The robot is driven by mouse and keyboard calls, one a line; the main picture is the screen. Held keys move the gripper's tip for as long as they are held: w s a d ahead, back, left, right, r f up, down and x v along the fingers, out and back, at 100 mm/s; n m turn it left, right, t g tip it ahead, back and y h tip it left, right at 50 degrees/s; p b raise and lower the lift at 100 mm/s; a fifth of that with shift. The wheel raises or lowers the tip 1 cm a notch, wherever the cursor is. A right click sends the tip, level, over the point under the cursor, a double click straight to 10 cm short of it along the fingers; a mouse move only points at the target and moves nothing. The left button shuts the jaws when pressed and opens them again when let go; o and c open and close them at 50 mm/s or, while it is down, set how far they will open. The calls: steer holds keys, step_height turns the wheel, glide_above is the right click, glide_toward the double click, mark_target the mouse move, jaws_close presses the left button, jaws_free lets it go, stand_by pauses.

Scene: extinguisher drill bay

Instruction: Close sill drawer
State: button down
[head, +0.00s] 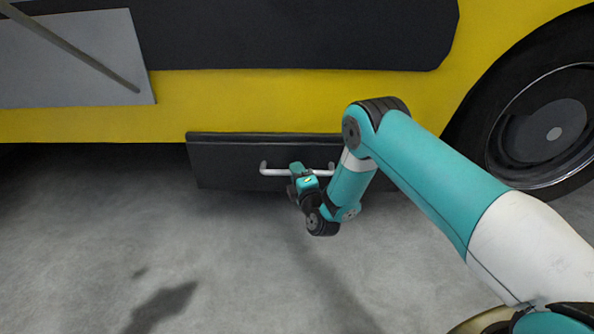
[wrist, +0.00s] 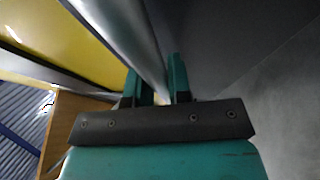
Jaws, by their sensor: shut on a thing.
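The sill drawer (head: 230,165) is a dark grey box front under the yellow vehicle's side, in the middle of the head view. A light grey bar handle (head: 275,171) runs across its front. My gripper (head: 297,172) is at the middle of the handle, shut on it. In the wrist view the handle (wrist: 125,35) runs down between the two teal fingers of my gripper (wrist: 161,85). The dark drawer front (wrist: 215,40) fills the area to the right of the handle there. How far the drawer stands out is hard to tell.
The yellow vehicle body (head: 300,100) spans the top of the head view, with a wheel (head: 545,135) at the right. A grey panel (head: 70,60) with a rod is at upper left. Bare concrete floor (head: 90,230) lies in front.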

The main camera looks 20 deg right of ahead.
steer(key=shift+w, duration=0.1)
steer(key=c, duration=1.1)
jaws_free()
steer(key=shift+p+v, duration=8.7)
steer(key=shift+p, duration=1.05)
steer(key=shift+w, duration=0.1)
